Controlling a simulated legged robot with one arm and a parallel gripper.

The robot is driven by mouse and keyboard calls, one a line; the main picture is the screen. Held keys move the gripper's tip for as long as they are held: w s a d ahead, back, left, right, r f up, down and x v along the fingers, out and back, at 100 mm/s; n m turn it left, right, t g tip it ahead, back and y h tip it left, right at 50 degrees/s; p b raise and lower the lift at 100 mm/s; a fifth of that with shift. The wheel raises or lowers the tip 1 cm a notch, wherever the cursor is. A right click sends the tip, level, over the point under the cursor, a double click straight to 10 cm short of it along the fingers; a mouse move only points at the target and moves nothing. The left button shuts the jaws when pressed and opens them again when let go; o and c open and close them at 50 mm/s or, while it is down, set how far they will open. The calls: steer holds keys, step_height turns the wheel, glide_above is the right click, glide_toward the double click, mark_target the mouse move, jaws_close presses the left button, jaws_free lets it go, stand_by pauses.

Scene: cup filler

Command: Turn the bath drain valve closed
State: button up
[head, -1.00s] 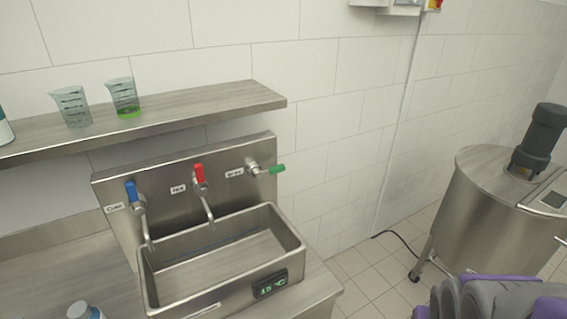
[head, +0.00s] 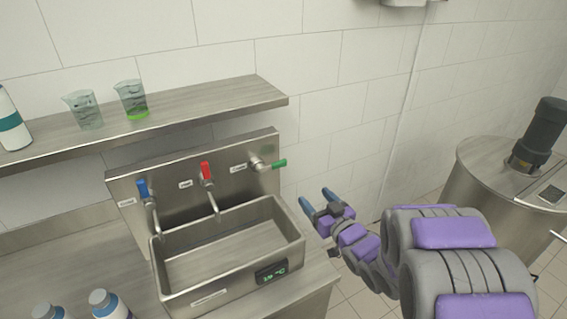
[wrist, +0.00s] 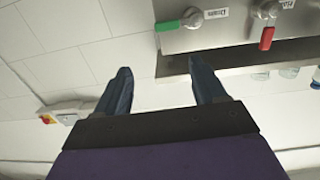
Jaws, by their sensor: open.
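The drain valve has a green lever (head: 279,163) on the right of the steel back panel (head: 235,160). Its lever points right and lies roughly level. It also shows in the wrist view, where the green lever (wrist: 168,25) sits beside a label reading "Drain". The steel bath (head: 228,250) stands below the panel. My gripper (head: 327,200) is open and empty, right of the bath and lower than the green lever in the head view. In the wrist view my gripper's two fingers (wrist: 158,85) are spread apart, with the lever beyond them and not between them.
A red-handled tap (head: 206,172) and a blue-handled tap (head: 143,190) stand left of the drain valve. A steel shelf (head: 200,112) with two beakers is above. A steel tank (head: 490,190) stands at right. White bottles stand at lower left.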

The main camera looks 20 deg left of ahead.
mark_target(280, 164)
steer(key=shift+y, duration=0.3)
steer(key=x, duration=0.6)
steer(key=b+x, duration=0.1)
steer(key=x, duration=0.5)
steer(key=s+a+b+x, duration=0.1)
steer(key=x, duration=0.5)
steer(key=shift+f, duration=0.3)
steer(key=shift+c, duration=0.3)
steer(key=c, duration=1.2)
